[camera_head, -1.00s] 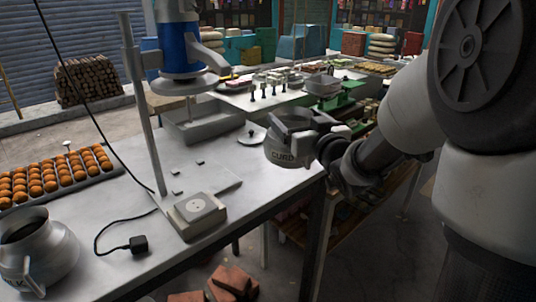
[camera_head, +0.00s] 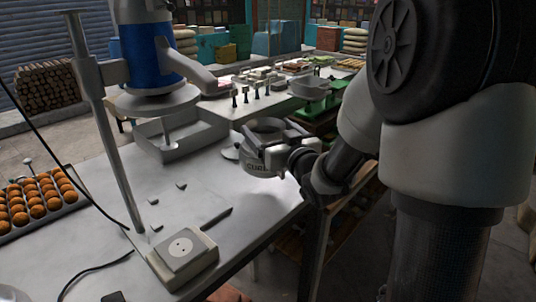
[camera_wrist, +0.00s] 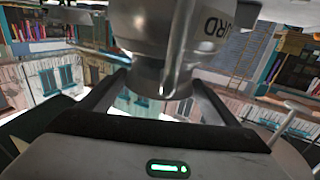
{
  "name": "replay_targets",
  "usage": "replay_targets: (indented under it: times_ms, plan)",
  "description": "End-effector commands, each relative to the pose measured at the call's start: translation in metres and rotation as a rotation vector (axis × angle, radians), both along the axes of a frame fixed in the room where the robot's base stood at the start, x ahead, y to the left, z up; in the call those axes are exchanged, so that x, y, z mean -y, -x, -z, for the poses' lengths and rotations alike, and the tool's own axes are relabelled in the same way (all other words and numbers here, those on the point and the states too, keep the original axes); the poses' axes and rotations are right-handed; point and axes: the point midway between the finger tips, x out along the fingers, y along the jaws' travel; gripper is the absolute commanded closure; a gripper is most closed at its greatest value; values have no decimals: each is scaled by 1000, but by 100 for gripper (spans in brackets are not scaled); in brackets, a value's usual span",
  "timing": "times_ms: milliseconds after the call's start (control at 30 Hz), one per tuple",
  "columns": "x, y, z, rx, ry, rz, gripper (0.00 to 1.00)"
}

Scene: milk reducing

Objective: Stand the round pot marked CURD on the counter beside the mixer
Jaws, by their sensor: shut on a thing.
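The round metal pot marked CURD (camera_head: 259,168) is in my gripper (camera_head: 282,150), near the right edge of the white counter (camera_head: 125,205). It looks upright in the head view; I cannot tell whether its base touches the counter. In the wrist view the pot (camera_wrist: 150,30) stands between the two fingers of my gripper (camera_wrist: 160,88), with part of its lettering showing. The mixer (camera_head: 148,50), a blue motor on a grey post with a round disc below, stands to the left of the pot.
A grey tray (camera_head: 185,140) is behind the mixer. A switch box (camera_head: 183,255) sits at the counter's front, with small dark pieces nearby. A tray of orange balls (camera_head: 38,205) is at the left.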

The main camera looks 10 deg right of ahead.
Motion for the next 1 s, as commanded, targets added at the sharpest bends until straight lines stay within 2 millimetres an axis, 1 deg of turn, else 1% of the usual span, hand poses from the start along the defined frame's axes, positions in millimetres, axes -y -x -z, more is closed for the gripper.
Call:
replay_targets:
  times_ms: [167,400,500,767,967,1000]
  plan:
    - [0,-1,11,8,-1,-1,79]
    - [0,-1,43,5,0,-1,79]
    - [0,-1,49,7,-1,0,79]
    - [0,-1,50,9,1,0,79]
    - [0,0,54,9,1,0,79]
    - [0,0,56,2,1,0,13]
